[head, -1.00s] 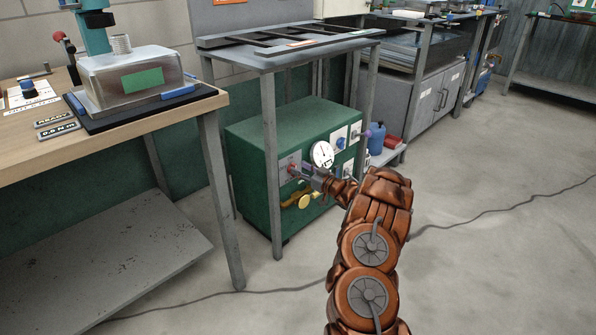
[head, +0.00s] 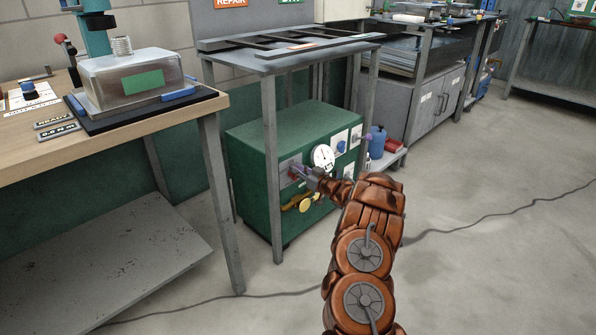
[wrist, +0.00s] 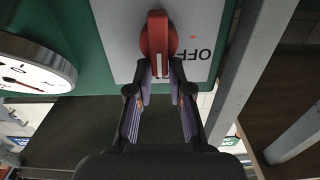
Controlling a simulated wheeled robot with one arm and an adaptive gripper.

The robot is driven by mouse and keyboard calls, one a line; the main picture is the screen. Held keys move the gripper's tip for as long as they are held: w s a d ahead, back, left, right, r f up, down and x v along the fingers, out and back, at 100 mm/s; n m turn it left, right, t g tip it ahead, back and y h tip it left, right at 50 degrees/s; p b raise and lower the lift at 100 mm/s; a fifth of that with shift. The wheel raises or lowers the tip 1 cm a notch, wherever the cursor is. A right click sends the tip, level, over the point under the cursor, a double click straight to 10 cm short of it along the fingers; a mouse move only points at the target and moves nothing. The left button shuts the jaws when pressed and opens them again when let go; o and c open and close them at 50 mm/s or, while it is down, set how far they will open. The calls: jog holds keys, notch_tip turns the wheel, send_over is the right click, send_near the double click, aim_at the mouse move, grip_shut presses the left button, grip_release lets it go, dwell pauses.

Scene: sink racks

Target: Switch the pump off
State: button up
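The pump is a green box (head: 246,160) with a round gauge (head: 322,157), standing under the grey metal table. Its red rotary knob (wrist: 157,40) sits on a light plate (wrist: 125,35). The plate carries the word OFF (wrist: 194,54), upside down and to the right of the knob in the wrist view. The white mark on the knob points down in that picture, not at OFF. My gripper (wrist: 160,72) has its two fingers on either side of the knob's lower end, closed up against it. In the head view my gripper (head: 304,172) is at the panel and hides most of the knob.
A yellow valve handle (head: 306,204) is just below my gripper. The grey table's legs (head: 272,170) stand close in front of the pump. A wooden workbench (head: 150,124) is at the left. A blue bottle (head: 377,142) stands beyond the pump.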

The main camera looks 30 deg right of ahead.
jog(key=shift+s+f, duration=0.1)
jog(key=shift+f, duration=0.15)
grip_shut()
